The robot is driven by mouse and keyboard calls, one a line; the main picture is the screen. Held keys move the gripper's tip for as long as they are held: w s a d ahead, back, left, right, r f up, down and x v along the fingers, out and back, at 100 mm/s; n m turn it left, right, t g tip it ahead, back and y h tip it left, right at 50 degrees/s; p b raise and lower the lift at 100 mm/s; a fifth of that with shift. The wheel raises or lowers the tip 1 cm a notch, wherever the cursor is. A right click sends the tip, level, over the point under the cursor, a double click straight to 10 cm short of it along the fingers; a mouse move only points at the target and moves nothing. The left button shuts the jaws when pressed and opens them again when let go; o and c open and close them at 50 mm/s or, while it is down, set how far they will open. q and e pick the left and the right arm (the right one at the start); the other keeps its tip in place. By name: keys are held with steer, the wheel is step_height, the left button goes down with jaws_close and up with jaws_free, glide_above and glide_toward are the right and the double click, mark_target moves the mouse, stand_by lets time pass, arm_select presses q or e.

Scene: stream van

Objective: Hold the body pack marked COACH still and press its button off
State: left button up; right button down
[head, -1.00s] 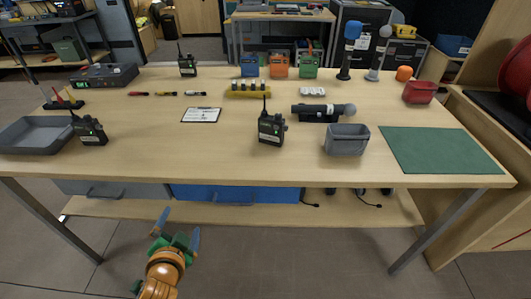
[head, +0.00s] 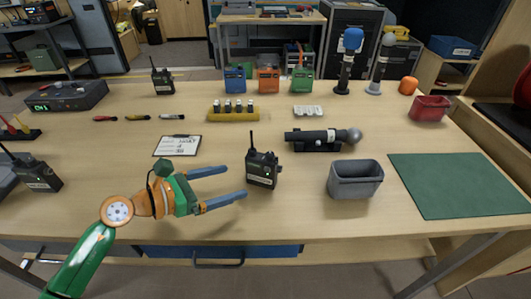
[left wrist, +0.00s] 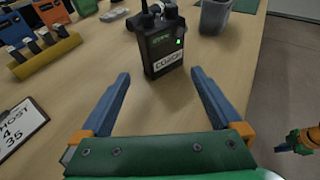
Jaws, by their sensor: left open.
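The black body pack marked COACH (head: 261,169) stands upright near the middle of the table with its antenna up. It also shows in the left wrist view (left wrist: 161,48), its white COACH label facing me and a small green light lit on its front. My left gripper (head: 235,182) is open and empty, just left of the pack and pointing at it. In the left wrist view its blue fingers (left wrist: 160,85) are spread, with the pack beyond their tips.
A grey bin (head: 355,181) stands right of the pack, and a microphone in a black cradle (head: 318,146) lies behind it. A clipboard (head: 177,146) lies behind my left gripper. Other packs stand at the left (head: 38,176) and back (head: 162,80). A green mat (head: 455,185) is bare.

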mark_target(257, 177)
arm_select(q)
steer(key=shift+d, duration=0.35)
steer(key=d, duration=0.2)
steer(key=w, duration=0.1)
steer(key=shift+d+f+b, duration=0.3)
steer(key=shift+d+f, duration=0.05)
steer(key=shift+d, duration=0.05)
steer(key=b+x, duration=0.1)
steer(key=x, duration=0.3)
steer(key=shift+w+d+f+b, duration=0.1)
steer(key=shift+w+f+b, duration=0.15)
steer(key=shift+f+b, duration=0.1)
steer(key=shift+w+d, duration=0.25)
steer(key=shift+d, duration=0.25)
arm_select(e)
steer(key=shift+s+f, duration=0.3)
steer(key=shift+f, duration=0.35)
steer(key=shift+s+f, duration=0.3)
steer(key=shift+f, duration=0.3)
arm_select(q)
jaws_close()
